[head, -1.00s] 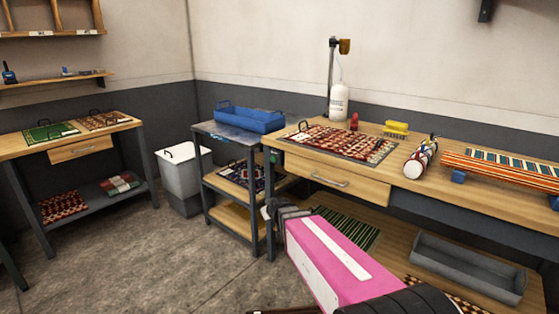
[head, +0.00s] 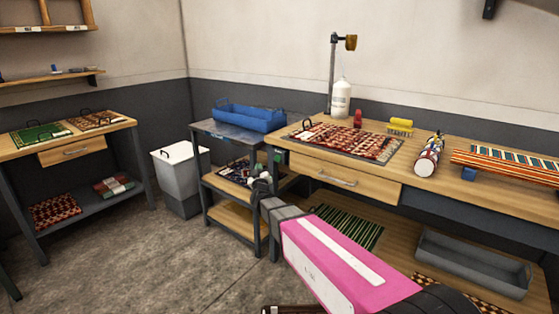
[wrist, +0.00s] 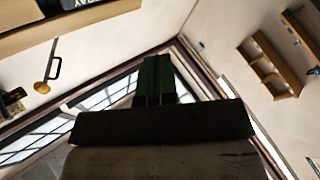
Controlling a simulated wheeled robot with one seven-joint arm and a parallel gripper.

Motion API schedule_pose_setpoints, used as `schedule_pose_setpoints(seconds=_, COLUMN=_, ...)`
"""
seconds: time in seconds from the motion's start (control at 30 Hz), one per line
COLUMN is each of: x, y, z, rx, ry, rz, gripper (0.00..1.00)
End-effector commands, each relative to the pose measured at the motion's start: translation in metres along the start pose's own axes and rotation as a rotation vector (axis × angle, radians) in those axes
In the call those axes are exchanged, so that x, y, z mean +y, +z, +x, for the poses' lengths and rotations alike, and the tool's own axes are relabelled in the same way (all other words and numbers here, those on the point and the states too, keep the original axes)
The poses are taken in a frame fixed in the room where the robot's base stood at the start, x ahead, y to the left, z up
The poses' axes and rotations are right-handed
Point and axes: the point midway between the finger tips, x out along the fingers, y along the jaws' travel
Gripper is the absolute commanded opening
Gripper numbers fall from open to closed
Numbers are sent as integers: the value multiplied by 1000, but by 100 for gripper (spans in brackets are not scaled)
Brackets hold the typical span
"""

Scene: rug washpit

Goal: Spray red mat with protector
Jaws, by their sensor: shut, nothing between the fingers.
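A red patterned mat (head: 350,140) lies flat on a dark board with handles, on the wooden workbench. A white bottle (head: 340,98) hangs from a stand at the back of the bench; I cannot tell whether it holds protector. A small red object (head: 357,118) stands beside it. My gripper (head: 262,172) is at the end of my pink arm, in front of the small shelf cart and left of the bench, clear of the mat. In the wrist view its dark fingers (wrist: 155,80) are together and empty, with walls and a window behind them.
A blue tray (head: 250,116) sits on the cart. A yellow brush (head: 400,126), a rolled mat (head: 428,157) and a striped mat (head: 510,165) are on the bench. A grey trough (head: 470,265) is below. A lidded bin (head: 180,175) stands left; open floor lies in front.

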Motion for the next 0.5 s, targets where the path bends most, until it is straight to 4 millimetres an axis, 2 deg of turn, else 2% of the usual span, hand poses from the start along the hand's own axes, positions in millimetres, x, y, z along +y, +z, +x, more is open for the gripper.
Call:
schedule_pose_setpoints(seconds=0.33, x=1, y=1, z=1, rx=0, ry=0, rz=0, gripper=0)
schedule_pose_setpoints(seconds=0.5, x=6, y=7, z=9, rx=-1, ry=0, rz=0, gripper=0)
